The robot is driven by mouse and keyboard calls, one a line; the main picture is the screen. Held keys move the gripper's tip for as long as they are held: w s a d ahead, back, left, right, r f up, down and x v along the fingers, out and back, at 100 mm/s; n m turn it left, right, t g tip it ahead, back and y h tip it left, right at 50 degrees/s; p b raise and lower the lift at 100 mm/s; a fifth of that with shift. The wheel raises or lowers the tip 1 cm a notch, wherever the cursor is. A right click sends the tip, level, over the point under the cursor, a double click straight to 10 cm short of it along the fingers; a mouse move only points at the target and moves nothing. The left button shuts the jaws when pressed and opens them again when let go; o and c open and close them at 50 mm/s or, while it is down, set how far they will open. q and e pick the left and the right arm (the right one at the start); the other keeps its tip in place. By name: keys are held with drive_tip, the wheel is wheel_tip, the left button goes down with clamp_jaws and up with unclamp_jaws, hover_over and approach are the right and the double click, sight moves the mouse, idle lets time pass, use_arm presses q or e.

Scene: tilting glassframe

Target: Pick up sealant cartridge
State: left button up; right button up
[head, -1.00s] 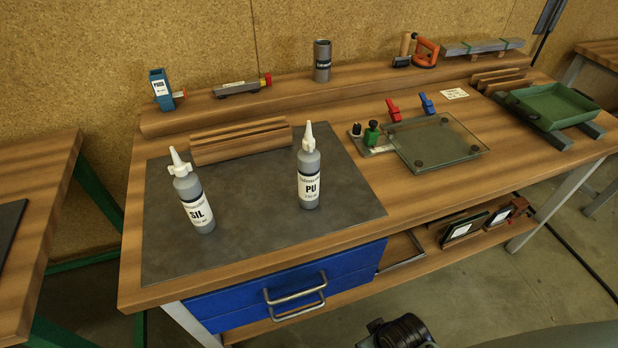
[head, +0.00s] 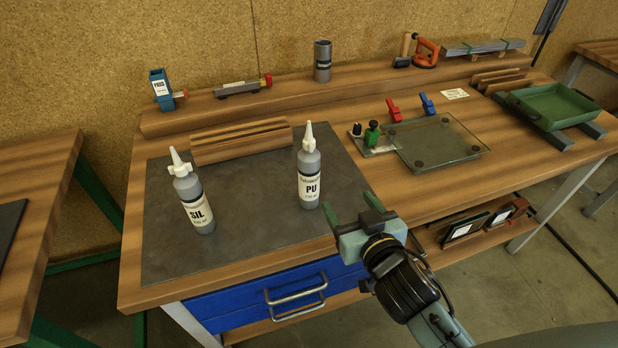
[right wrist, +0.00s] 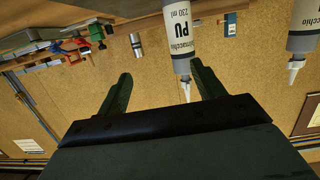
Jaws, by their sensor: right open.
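Two grey sealant cartridges with white nozzles stand upright on the dark mat (head: 260,235). The SIL cartridge (head: 192,200) is at the left and the PU cartridge (head: 309,178) at the right. My right gripper (head: 352,208) is open and empty, to the right of and nearer than the PU cartridge, by the bench's front edge. In the right wrist view, which looks upside down, the PU cartridge (right wrist: 180,35) shows beyond the open fingers (right wrist: 160,90), and the SIL cartridge (right wrist: 303,35) shows at the right edge. My left gripper is not in view.
A grooved wooden block (head: 240,141) lies behind the cartridges. A glass plate (head: 440,145) with red and blue clamps is to the right, and a green tray (head: 553,106) further right. Blue drawers (head: 280,290) are below the front edge.

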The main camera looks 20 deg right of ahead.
sight(305, 152)
drive_tip(key=w+a+r+y, duration=0.1)
drive_tip(key=w, duration=0.2)
drive_tip(key=w+a+n+t+y, duration=0.1)
drive_tip(key=w+a, duration=0.1)
drive_tip(key=w, duration=0.1)
drive_tip(key=w+a+r+t+y, duration=0.1)
drive_tip(key=w, duration=0.2)
drive_tip(key=shift+w+a+r+n+p, duration=0.1)
drive_tip(key=shift+a+r+n+p, duration=0.15)
drive_tip(key=shift+r+n+p, duration=0.1)
drive_tip(key=w, duration=0.4)
drive_tip(key=shift+w, duration=0.2)
drive_tip(key=shift+w+a, duration=0.1)
drive_tip(key=shift+w, duration=0.45)
drive_tip(key=shift+c, duration=0.3)
clamp_jaws()
